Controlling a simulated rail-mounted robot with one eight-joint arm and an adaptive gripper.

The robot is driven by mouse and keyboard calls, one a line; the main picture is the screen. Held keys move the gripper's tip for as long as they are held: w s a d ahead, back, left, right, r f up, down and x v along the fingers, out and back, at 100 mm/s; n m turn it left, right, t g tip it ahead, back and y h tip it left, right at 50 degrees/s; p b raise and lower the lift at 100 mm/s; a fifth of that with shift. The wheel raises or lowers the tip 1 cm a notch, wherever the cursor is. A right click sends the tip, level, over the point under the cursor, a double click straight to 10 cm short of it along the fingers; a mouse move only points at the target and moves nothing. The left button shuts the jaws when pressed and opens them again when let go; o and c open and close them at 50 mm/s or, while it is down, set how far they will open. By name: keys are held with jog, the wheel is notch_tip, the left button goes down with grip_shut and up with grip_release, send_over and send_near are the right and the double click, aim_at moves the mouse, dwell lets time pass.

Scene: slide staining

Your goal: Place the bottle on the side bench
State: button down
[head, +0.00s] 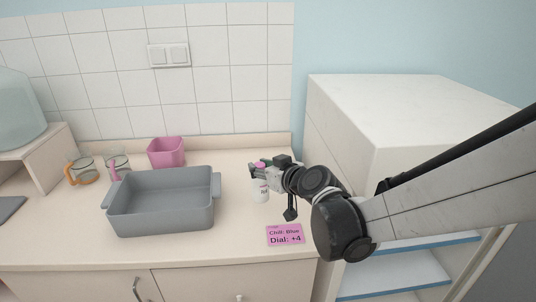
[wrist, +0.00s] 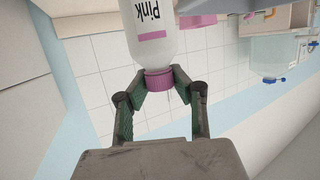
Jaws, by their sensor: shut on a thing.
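A white bottle (head: 261,191) with a pink cap is at the right part of the beige bench (head: 190,255) in the head view. I cannot tell whether its base touches the bench. In the wrist view the bottle (wrist: 153,20) carries a label reading "Pink", and its lower end is cut off by the picture edge. My gripper (head: 259,170) is shut on the bottle at its cap. The wrist view shows both fingers of my gripper (wrist: 157,84) against the sides of the pink cap (wrist: 159,79).
A grey tub (head: 160,219) stands left of the bottle. Behind it are a pink container (head: 166,152) and two glass beakers (head: 82,172). A pink card (head: 285,235) reading "Chill: Blue, Dial: +4" lies at the front edge. A tall white cabinet (head: 415,105) stands at the right.

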jog(key=w+d+f, duration=0.1)
jog(key=w+f, duration=0.6)
jog(key=f, duration=0.1)
jog(key=shift+d+f, duration=0.2)
jog(key=shift+d, duration=0.15)
jog(key=shift+f+b, duration=0.15)
jog(key=shift+b, duration=0.25)
jog(key=c, duration=1.6)
grip_release()
jog(key=shift+o, duration=0.2)
